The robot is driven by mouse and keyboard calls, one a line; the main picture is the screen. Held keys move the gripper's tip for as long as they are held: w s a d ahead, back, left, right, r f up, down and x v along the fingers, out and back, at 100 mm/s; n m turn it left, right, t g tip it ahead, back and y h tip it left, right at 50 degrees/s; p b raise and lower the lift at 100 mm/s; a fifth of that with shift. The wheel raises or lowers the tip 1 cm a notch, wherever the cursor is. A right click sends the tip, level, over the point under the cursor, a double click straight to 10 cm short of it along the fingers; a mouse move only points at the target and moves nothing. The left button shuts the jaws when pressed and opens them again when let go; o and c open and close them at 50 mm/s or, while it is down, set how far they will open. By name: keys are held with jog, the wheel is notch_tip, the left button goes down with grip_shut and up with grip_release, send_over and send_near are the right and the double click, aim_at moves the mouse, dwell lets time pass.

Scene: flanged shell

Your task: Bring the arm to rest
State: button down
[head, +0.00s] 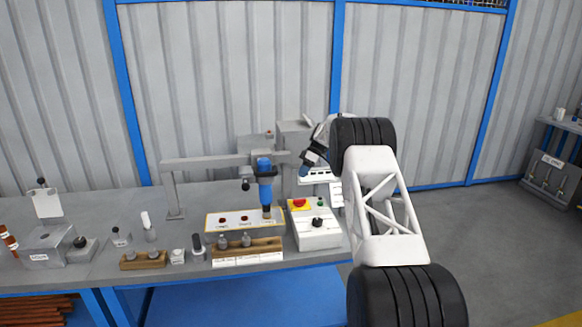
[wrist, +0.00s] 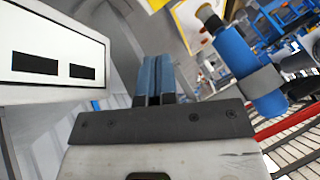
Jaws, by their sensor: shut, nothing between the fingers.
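My gripper (wrist: 154,80) shows in the wrist view with its two blue-grey fingers pressed together and nothing between them. In the head view my white arm reaches over the right end of the workbench. My gripper (head: 306,165) is partly hidden there by the arm's dark joint, and it sits above the bench to the right of a blue cylindrical tool (head: 265,180). The same blue tool (wrist: 238,62) appears at the upper right of the wrist view, apart from the fingers.
The grey bench (head: 195,195) carries a control box (head: 316,236) with a red button, a white panel (head: 225,222), and wooden blocks (head: 247,250) with small parts. A grey overhead beam (head: 205,162) holds the blue tool. Open floor lies to the right.

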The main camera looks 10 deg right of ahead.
jog(key=s+a+r+m+t+h, duration=0.1)
jog(key=s+a+r+m, duration=0.1)
jog(key=s+r, duration=0.55)
jog(key=s+a+r+m+h, duration=0.1)
jog(key=s+a+r+m, duration=0.1)
jog(key=s+r, duration=0.6)
jog(key=s+a+r+m+h, duration=0.1)
jog(key=s+r, duration=0.3)
jog(key=s, duration=0.3)
jog(key=s+a+r+m+t, duration=0.1)
jog(key=s+r+m, duration=0.15)
jog(key=s, duration=0.45)
jog(key=s+a+r+h, duration=0.1)
jog(key=s+r, duration=0.3)
jog(key=s, duration=0.3)
jog(key=s+f+m+t+h, duration=0.1)
jog(key=s+f+m, duration=0.2)
jog(key=s, duration=1.9)
jog(key=s+a+f+m+t+h, duration=0.1)
jog(key=s+f+m, duration=0.3)
jog(key=s, duration=1.7)
jog(key=shift+s+t+h, duration=0.4)
jog(key=shift+t, duration=0.4)
jog(key=shift+a+f, duration=0.1)
